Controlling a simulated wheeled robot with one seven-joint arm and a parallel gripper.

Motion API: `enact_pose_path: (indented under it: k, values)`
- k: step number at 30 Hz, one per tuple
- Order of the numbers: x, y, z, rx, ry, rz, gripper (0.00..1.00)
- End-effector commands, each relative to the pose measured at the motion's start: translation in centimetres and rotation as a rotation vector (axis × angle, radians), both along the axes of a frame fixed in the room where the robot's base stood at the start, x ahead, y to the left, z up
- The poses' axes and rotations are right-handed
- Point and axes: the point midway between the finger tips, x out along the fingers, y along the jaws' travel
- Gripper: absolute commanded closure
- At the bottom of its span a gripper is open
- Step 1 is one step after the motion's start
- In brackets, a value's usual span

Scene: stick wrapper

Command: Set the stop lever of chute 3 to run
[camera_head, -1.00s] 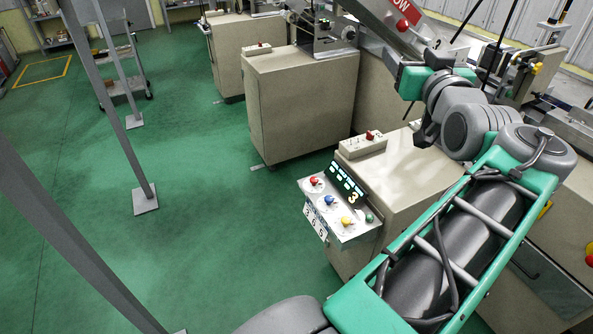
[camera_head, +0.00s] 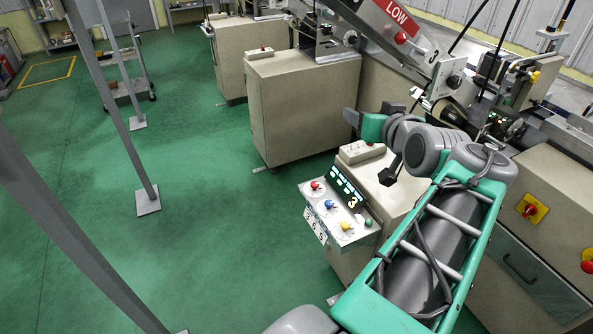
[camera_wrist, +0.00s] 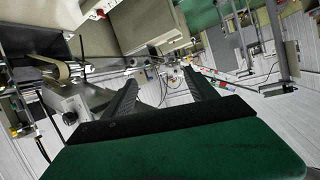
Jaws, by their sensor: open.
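The chute marked LOW and 3 (camera_head: 398,22) slopes across the top of the head view. I cannot tell for certain which part is its stop lever. A small pale box (camera_head: 360,153) with a red part on top stands on the cabinet below it. A control panel (camera_head: 345,222) with red, blue, yellow and green knobs and a display reading 3 projects from this cabinet. My gripper (camera_head: 353,118) hangs above and behind the panel, left of the chute's lower end. In the wrist view my gripper (camera_wrist: 163,80) has its fingers apart, with nothing visible between them.
Similar beige cabinets (camera_head: 300,105) stand behind. Grey posts (camera_head: 130,110) rise from the green floor (camera_head: 190,220) at left. A cabinet with a red and yellow switch (camera_head: 532,209) is at right. A white box with a dark knob (camera_wrist: 68,108) shows left in the wrist view.

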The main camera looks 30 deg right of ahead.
Motion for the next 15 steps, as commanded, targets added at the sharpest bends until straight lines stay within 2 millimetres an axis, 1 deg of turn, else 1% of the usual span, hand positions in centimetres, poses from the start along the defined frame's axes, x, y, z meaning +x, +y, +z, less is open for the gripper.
enact_pose_path:
  k: [1,6,15]
  values:
    - [0.5,0.8,-0.6,0.014,0.025,0.018,0.34]
    - [1.7,3.5,-3.1,0.051,0.122,0.066,0.34]
    - [2.5,9.0,-7.2,0.095,0.302,0.156,0.34]
